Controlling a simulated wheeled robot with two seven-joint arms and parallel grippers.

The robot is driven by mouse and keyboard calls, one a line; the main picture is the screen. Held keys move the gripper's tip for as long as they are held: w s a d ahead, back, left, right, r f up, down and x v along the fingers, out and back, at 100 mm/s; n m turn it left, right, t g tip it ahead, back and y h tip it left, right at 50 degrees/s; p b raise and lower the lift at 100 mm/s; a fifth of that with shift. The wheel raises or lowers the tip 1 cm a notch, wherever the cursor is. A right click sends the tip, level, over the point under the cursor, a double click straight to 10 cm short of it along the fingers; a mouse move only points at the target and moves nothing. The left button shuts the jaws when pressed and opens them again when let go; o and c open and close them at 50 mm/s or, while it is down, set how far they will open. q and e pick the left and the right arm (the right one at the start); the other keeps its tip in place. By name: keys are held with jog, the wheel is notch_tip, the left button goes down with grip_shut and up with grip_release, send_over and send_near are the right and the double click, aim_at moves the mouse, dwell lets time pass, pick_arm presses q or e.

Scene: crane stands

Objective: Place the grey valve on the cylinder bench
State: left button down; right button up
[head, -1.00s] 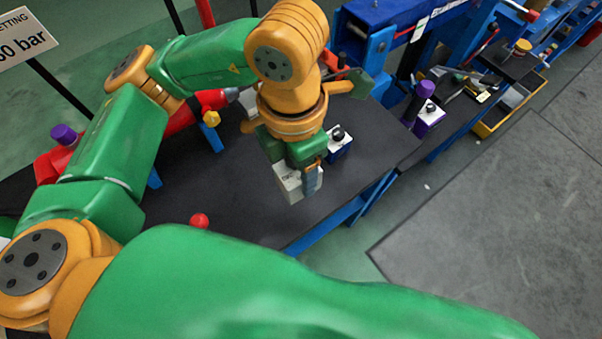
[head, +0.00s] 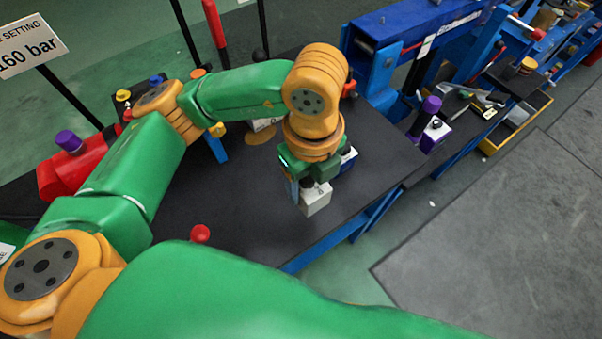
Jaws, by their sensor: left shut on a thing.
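The grey valve (head: 316,201) is a pale grey block with a dark knob on top, near the front edge of the bench's black top. My left gripper (head: 305,182) points down from above and is shut on the knob end of the valve. The gripper body hides part of the knob. I cannot tell whether the valve's underside touches the bench top. The cylinder bench (head: 225,215) has a black top and blue legs. My right gripper is not in view.
A purple-capped block (head: 433,133) is further right. A red cylinder (head: 75,168) lies at the left, and a red ball knob (head: 200,234) is at the front. Bare black top lies left of the valve.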

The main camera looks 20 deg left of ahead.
pick_arm(q)
jog(key=w+a+f, duration=0.1)
jog(key=w+f, duration=0.1)
jog(key=w+a+f, duration=0.1)
jog(key=w+f, duration=0.1)
jog(key=w+a+f, duration=0.1)
jog(key=w+f, duration=0.1)
jog(key=shift+a+f+p, duration=0.15)
jog(key=shift+f+p, duration=0.1)
jog(key=shift+p, duration=0.05)
notch_tip(320, 180, down, 3)
jog(key=shift+w+a+r+p, duration=0.1)
jog(key=shift+w+r+p, duration=0.1)
jog(key=shift+p, duration=0.4)
jog(key=shift+f, duration=0.45)
jog(key=c, duration=0.6)
grip_release()
jog(key=shift+f, duration=0.2)
jog(key=o, duration=0.5)
jog(key=shift+s+r, duration=0.1)
jog(key=shift+r, duration=0.15)
notch_tip(320, 180, up, 12)
jog(key=shift+b, duration=0.85)
